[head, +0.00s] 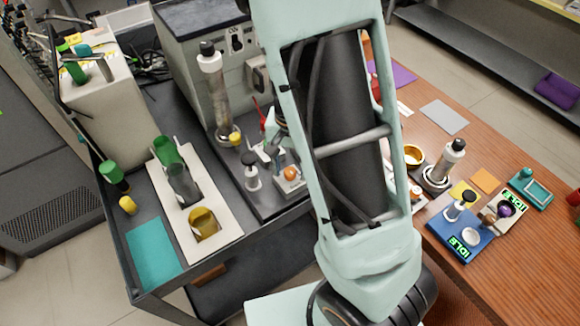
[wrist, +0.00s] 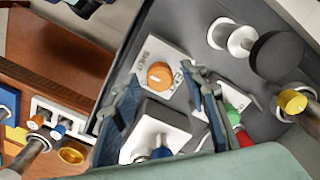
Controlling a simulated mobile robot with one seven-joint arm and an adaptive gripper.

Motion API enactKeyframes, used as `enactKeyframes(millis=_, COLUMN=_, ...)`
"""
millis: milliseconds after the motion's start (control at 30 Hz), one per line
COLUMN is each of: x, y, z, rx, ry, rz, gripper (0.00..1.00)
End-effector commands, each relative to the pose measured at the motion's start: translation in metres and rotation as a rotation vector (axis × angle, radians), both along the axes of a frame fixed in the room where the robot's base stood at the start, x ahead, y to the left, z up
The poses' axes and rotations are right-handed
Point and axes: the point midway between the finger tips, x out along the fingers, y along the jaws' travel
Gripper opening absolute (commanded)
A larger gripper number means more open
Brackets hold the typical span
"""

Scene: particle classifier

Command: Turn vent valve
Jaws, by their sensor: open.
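The vent valve appears as a round orange knob (wrist: 158,77) with a small white mark, on a white plate (wrist: 147,58) with dark lettering that is hard to read. The knob also shows in the head view (head: 291,174), low on the dark bench just left of my arm. My gripper (wrist: 163,84) is open in the wrist view. Its two blue-grey fingers stand apart, with the knob showing between and just beyond their tips. I cannot tell whether either finger touches it. In the head view my arm partly hides the gripper.
A black-topped white post (head: 252,175) stands close left of the knob; its black cap (wrist: 275,57) is at upper right in the wrist view. A tall metal cylinder (head: 213,90) and a grey cabinet (head: 205,45) stand behind. A white rack (head: 222,228) lies left.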

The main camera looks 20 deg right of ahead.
Motion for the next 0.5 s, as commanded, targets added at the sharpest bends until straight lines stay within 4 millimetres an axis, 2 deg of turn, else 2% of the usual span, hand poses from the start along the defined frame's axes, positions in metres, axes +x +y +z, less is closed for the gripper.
enactKeyframes(millis=133, x=0.0, y=0.0, z=0.0003, rx=0.0, ry=0.0, rz=0.0, gripper=0.38)
enactKeyframes(millis=400, x=0.0, y=0.0, z=0.0005, rx=0.0, ry=0.0, rz=0.0, gripper=0.08)
enactKeyframes(millis=500, x=0.0, y=-0.0001, z=0.0005, rx=0.0, ry=0.0, rz=0.0, gripper=0.0)
